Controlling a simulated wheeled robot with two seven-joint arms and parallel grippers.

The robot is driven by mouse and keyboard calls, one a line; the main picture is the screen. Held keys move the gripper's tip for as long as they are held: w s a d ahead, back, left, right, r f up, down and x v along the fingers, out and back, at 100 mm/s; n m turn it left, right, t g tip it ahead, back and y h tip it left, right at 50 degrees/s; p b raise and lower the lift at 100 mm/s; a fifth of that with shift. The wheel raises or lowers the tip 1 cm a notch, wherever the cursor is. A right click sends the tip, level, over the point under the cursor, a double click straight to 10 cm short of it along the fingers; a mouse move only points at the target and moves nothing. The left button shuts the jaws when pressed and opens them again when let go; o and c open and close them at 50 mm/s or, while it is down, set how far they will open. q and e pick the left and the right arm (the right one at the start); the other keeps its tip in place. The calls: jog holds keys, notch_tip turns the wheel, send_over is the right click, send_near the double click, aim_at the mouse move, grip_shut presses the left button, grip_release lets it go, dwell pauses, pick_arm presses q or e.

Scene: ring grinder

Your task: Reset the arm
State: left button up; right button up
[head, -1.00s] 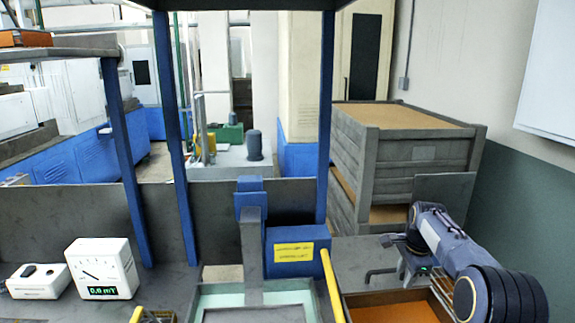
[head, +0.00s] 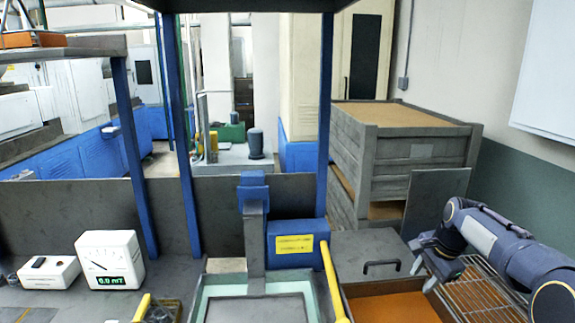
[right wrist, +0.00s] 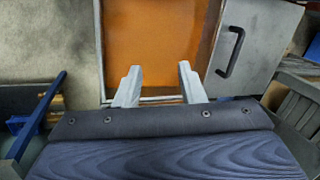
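Beyond the fingertips is the orange-bottomed tray (right wrist: 165,45), which also shows in the head view (head: 395,307). A grey lid with a dark handle (right wrist: 231,52) lies beside the tray; in the head view the lid (head: 350,250) is behind the tray. My left gripper is not in view.
A wire rack (head: 478,295) lies under my right arm. A blue box with a yellow label (head: 296,245) and a yellow bar (head: 334,285) stand left of the tray. A white gauge (head: 110,260) is at left. Stacked grey crates (head: 400,160) stand behind.

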jog(key=s+a+r+n+t+y, duration=0.1)
jog(key=s+r+n, duration=0.1)
jog(key=s, duration=0.3)
jog(key=s+a+r+n, duration=0.1)
jog(key=s+r, duration=0.2)
jog(key=s, duration=0.2)
jog(key=s+a+f+n, duration=0.2)
jog(key=s+a+n, duration=0.1)
jog(key=s, duration=0.5)
jog(key=s+a+f+n+t+y, duration=0.1)
jog(key=s+a+f+n, duration=0.1)
jog(key=s, duration=0.6)
jog(key=s+a+f+n, duration=0.2)
jog(key=s+a+n, duration=0.2)
jog(key=s, duration=0.4)
jog(key=shift+s+a+n+t, duration=0.35)
jog(key=shift+a+n+t, duration=0.05)
jog(key=shift+a, duration=0.3)
